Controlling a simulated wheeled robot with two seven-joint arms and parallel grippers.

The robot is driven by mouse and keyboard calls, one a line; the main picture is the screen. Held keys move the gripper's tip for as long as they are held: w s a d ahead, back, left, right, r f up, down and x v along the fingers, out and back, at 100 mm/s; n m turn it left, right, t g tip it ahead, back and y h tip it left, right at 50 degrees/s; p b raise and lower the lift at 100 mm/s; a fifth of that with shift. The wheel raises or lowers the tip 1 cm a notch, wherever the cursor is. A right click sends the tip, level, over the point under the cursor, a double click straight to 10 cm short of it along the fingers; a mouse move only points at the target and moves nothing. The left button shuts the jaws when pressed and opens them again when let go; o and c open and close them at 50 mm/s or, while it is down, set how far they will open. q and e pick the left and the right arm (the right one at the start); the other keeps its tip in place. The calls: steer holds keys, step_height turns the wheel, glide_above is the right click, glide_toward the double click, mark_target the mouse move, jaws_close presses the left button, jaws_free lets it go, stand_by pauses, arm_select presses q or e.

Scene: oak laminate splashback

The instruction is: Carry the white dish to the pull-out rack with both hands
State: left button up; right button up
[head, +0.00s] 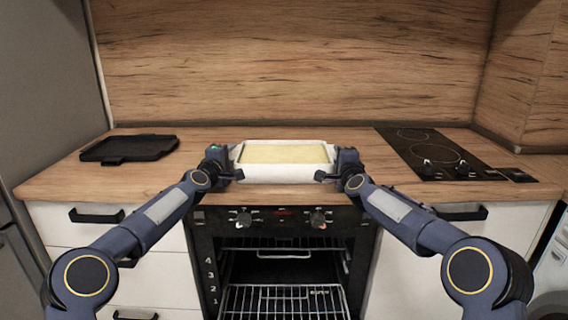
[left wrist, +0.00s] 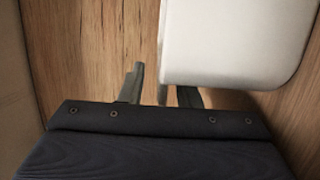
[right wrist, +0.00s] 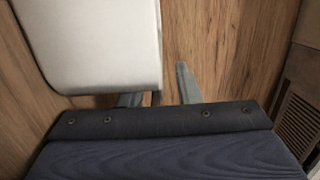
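The white dish (head: 285,175), with a flat yellow filling, sits on the wooden counter above the oven. My left gripper (head: 231,166) is at its left end and my right gripper (head: 332,167) at its right end. In the left wrist view the fingers (left wrist: 161,90) stand apart, one outside the dish's edge (left wrist: 235,45) and one partly hidden by it. The right wrist view shows the same around the other edge (right wrist: 95,45), with the fingers (right wrist: 158,92) apart. Both grippers look open. The pull-out rack (head: 285,301) is low in the open oven, below the dish.
A black tray (head: 128,149) lies on the counter at the left. A black hob (head: 437,155) is at the right. The oven's control panel (head: 280,219) is between the dish and the cavity. Drawers with black handles flank the oven.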

arm_select(q)
jaws_close()
arm_select(e)
jaws_close()
stand_by(1.2)
arm_select(q)
steer(key=shift+r, duration=0.35)
arm_select(e)
steer(key=shift+w+r, duration=0.1)
steer(key=shift+r, duration=0.25)
